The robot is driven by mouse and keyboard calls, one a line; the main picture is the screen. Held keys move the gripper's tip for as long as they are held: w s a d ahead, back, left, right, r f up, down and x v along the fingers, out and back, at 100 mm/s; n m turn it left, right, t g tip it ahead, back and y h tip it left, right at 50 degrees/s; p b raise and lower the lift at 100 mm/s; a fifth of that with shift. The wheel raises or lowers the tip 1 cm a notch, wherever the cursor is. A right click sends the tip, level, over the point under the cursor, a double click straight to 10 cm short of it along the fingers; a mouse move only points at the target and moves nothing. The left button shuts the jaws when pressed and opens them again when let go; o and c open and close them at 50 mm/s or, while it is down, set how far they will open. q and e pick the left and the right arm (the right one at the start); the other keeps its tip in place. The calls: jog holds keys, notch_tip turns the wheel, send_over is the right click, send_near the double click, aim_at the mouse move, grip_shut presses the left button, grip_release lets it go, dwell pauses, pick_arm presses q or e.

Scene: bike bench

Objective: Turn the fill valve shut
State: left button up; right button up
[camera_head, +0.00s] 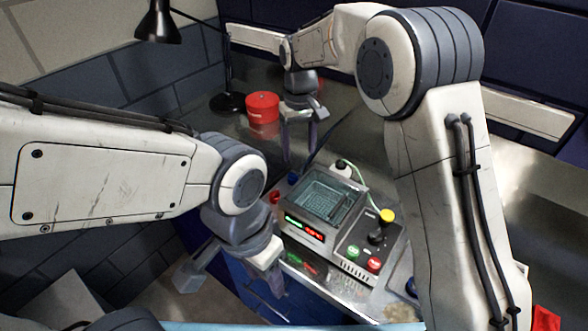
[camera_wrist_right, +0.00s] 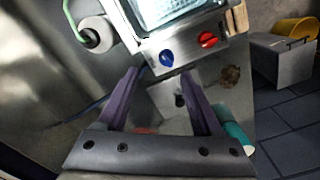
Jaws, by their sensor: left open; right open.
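The washer with its glass-topped tank (camera_head: 325,200) stands on the metal bench. Two valve knobs are on its left side: a blue knob (camera_head: 293,178) and a red knob (camera_head: 275,197). In the right wrist view the blue knob (camera_wrist_right: 166,58) lies just beyond the fingertips, and the red knob (camera_wrist_right: 207,40) is further right. No readable label shows which is the fill valve. My right gripper (camera_head: 299,148) is open and empty, fingers down, behind the knobs; it also shows in the wrist view (camera_wrist_right: 160,76). My left gripper (camera_head: 232,282) is open and empty, left of the bench's front corner.
A red can (camera_head: 263,108) and a black lamp (camera_head: 158,24) stand at the back left. A white bottle (camera_head: 342,169) with a green tube is behind the washer. A control box with a red button (camera_head: 374,264) and yellow cap (camera_head: 387,216) is at its right.

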aim_at(293, 174)
jog(key=f, duration=0.2)
jog(key=a+f+p, duration=0.1)
jog(key=f, duration=0.5)
jog(key=shift+s+a+f, duration=0.1)
jog(key=shift+a, duration=0.2)
jog(key=shift+f, duration=0.35)
jog(key=shift+d, duration=0.1)
